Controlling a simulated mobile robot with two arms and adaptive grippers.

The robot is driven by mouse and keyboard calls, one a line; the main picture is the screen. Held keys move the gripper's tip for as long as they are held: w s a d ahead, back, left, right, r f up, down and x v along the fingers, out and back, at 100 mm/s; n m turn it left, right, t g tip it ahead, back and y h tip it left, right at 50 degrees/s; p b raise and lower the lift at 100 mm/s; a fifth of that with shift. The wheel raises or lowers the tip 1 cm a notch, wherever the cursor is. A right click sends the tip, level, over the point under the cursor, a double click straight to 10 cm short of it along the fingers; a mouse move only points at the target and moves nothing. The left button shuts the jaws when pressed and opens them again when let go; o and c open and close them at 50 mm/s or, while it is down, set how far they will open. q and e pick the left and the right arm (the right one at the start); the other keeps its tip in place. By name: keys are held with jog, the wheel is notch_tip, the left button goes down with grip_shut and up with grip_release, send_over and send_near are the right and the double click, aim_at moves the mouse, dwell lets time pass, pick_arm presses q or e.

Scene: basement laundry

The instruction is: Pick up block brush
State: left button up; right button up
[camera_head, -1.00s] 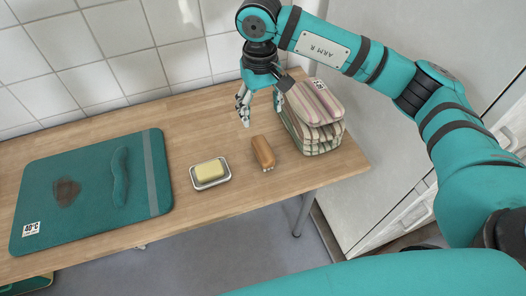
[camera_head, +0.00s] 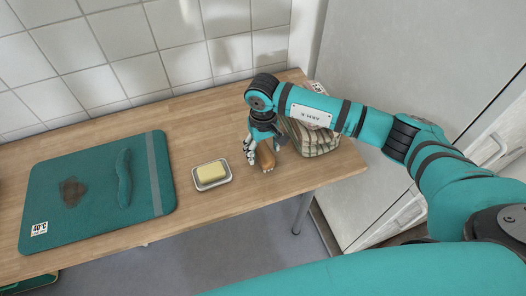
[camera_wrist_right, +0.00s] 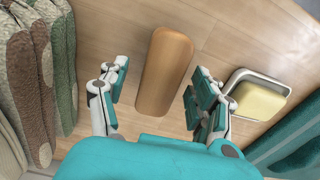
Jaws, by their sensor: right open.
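The block brush (camera_head: 266,158) has a brown wooden back and lies on the wooden table, right of the soap dish. In the right wrist view the brush (camera_wrist_right: 165,72) lies lengthwise between the spread fingers. My left gripper is not in view.
A yellow soap bar (camera_head: 212,172) sits in a white dish (camera_head: 228,179) left of the brush. A teal mat (camera_head: 80,222) covers the table's left part. A tiled wall (camera_head: 150,50) stands behind.

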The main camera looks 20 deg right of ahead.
jog(key=shift+f, duration=0.45)
jog(key=shift+c, duration=0.2)
jog(key=c, duration=1.3)
jog(key=shift+o, duration=0.2)
jog(key=shift+r, duration=0.15)
jog(key=shift+r, duration=0.5)
notch_tip(320, 180, up, 2)
jog(key=shift+w+r+b, duration=0.1)
jog(key=shift+b, duration=0.45)
jog(key=s+a+b, duration=0.1)
jog(key=s+a, duration=0.1)
jog(key=s, duration=0.5)
jog(key=s+a+r+b, duration=0.1)
jog(key=s+a, duration=0.2)
jog(key=s, duration=0.5)
jog(key=shift+s+r+b, duration=0.25)
jog(key=shift+r+b, duration=0.05)
jog(key=shift+b, duration=0.1)
